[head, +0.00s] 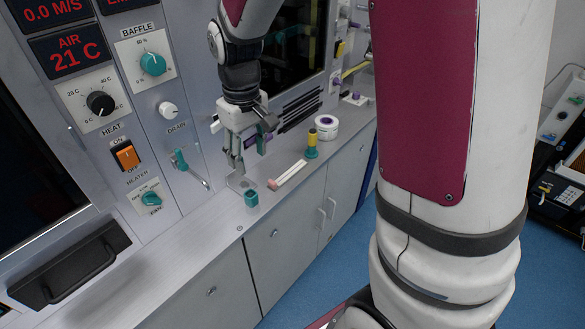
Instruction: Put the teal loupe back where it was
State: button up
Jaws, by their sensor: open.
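A small teal cup-shaped piece (251,198), which looks like the loupe, stands on the grey counter near its front edge. My gripper (238,168) points down above the counter, just behind and slightly left of the teal piece. Its fingers are open, and I see nothing held between them. A small pale square outline (240,183) shows on the counter below the fingers. The gap between fingertips and counter is hard to judge.
A pale strip with a pink end (287,176) lies right of the teal piece. Beyond it stand a yellow spool on a teal base (312,142) and a white round tub (327,127). The control panel (150,110) rises behind. The counter (170,245) is clear at left.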

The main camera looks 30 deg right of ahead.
jog(key=s+r+m+t, duration=0.1)
jog(key=s+r, duration=0.5)
jog(key=s, duration=0.5)
jog(key=s+r+m+t, duration=0.2)
jog(key=s+r, duration=0.4)
jog(key=s, duration=0.5)
jog(key=shift+s+r+t, duration=0.2)
jog(key=shift+t, duration=0.1)
jog(key=shift+d, duration=0.15)
